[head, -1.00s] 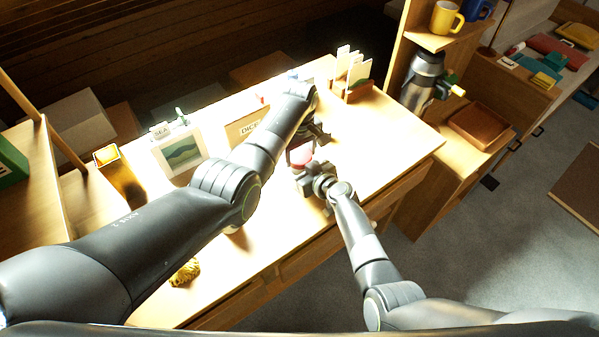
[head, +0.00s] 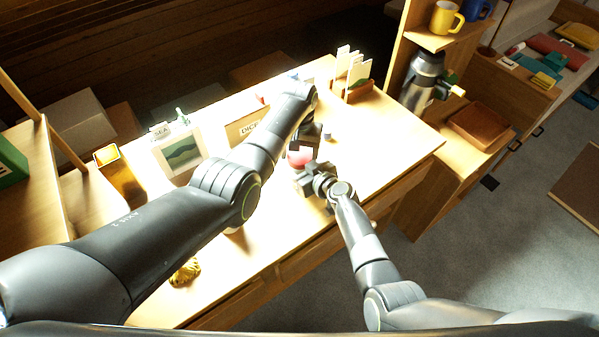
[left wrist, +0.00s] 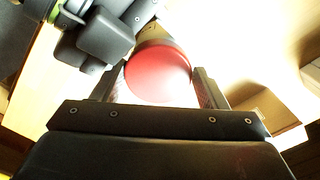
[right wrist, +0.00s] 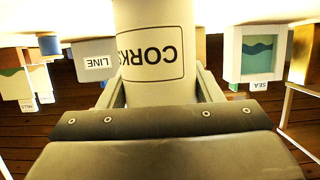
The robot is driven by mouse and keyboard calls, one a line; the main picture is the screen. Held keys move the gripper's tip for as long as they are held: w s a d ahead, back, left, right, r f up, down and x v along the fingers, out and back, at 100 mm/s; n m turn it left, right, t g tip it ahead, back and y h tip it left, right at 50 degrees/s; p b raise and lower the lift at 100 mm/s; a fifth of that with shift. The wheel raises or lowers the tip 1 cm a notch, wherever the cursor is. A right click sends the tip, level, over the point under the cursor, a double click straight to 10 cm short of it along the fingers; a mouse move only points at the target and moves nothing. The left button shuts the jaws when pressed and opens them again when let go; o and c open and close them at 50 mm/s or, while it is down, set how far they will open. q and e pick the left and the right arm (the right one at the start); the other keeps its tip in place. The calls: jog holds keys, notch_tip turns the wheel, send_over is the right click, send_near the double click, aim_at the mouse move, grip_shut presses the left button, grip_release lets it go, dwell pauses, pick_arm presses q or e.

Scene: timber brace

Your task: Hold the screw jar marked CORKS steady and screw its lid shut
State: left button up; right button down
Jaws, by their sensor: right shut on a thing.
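The CORKS jar (right wrist: 155,45) is a pale cylinder with a framed label, upside down in the right wrist view. My right gripper (head: 310,176) is shut on the jar's body, one finger on each side. The red round lid (head: 299,158) is at the jar's top; it also shows in the left wrist view (left wrist: 158,74). How tightly it sits cannot be seen. My left gripper (head: 309,140) is above the lid, its open fingers on either side of it. The jar is mostly hidden in the head view.
A DICE box (head: 243,128), a SEA picture box (head: 180,152) and a card holder (head: 357,90) stand along the table's back. A small blue-topped item (head: 328,136) is right of the left gripper. A yellow crumpled thing (head: 186,271) lies at the front. The table's right end is clear.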

pick_arm(q)
jog(key=shift+o, duration=1.4)
jog(key=shift+d, duration=0.1)
jog(key=shift+r, duration=2.3)
jog(key=shift+c, duration=0.3)
notch_tip(320, 180, up, 3)
jog(key=n, duration=0.5)
jog(key=shift+r, duration=0.2)
